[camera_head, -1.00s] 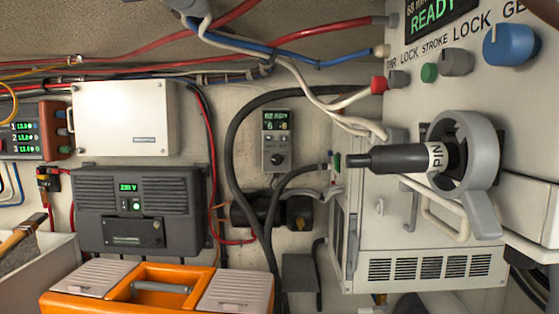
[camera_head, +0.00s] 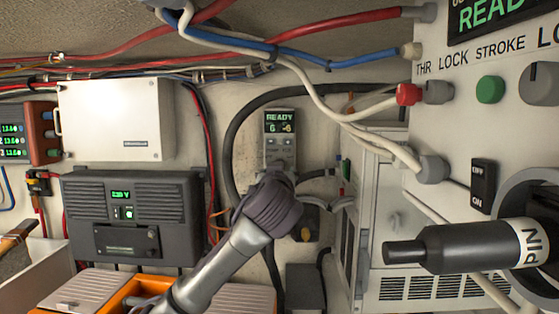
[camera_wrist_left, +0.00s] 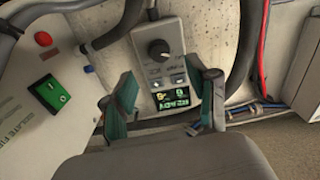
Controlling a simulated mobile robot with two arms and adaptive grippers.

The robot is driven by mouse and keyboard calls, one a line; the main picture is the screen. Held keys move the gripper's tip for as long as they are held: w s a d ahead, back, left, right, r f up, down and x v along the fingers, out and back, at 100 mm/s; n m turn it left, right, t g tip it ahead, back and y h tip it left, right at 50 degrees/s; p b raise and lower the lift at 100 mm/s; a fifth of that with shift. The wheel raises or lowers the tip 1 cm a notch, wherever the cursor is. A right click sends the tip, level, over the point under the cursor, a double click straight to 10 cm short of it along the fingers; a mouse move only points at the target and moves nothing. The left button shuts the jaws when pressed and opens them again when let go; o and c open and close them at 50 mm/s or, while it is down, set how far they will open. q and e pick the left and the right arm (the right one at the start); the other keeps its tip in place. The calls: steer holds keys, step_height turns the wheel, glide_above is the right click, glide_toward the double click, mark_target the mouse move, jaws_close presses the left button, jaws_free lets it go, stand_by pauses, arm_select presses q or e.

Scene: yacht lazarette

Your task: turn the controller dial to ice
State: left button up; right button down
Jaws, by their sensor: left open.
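The controller (camera_head: 280,127) is a small grey box on the back wall. Its lit screen reads READY with small figures below. The dial is hidden behind my left gripper in the head view. In the left wrist view the controller (camera_wrist_left: 163,70) appears upside down, with its dark round dial (camera_wrist_left: 158,50) carrying a pale pointer mark. My left gripper (camera_wrist_left: 166,90) is open and empty, its teal-padded fingers spread on either side of the controller's lower part in that picture. The dial lies beyond the fingertips, apart from them. My right gripper is not in view.
A grey panel with a thick black PIN handle (camera_head: 460,246) juts out at right. A dark grey power unit (camera_head: 133,215) and white box (camera_head: 115,120) are at left. An orange toolbox (camera_head: 110,298) stands below. A black hose (camera_head: 229,150) curves close around the controller.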

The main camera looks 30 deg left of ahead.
arm_select(q)
steer(key=p+x, duration=0.3)
steer(key=x, duration=0.5)
steer(key=shift+s, duration=0.1)
steer(key=shift+c, duration=0.4)
steer(key=shift+d, duration=0.1)
jaws_close()
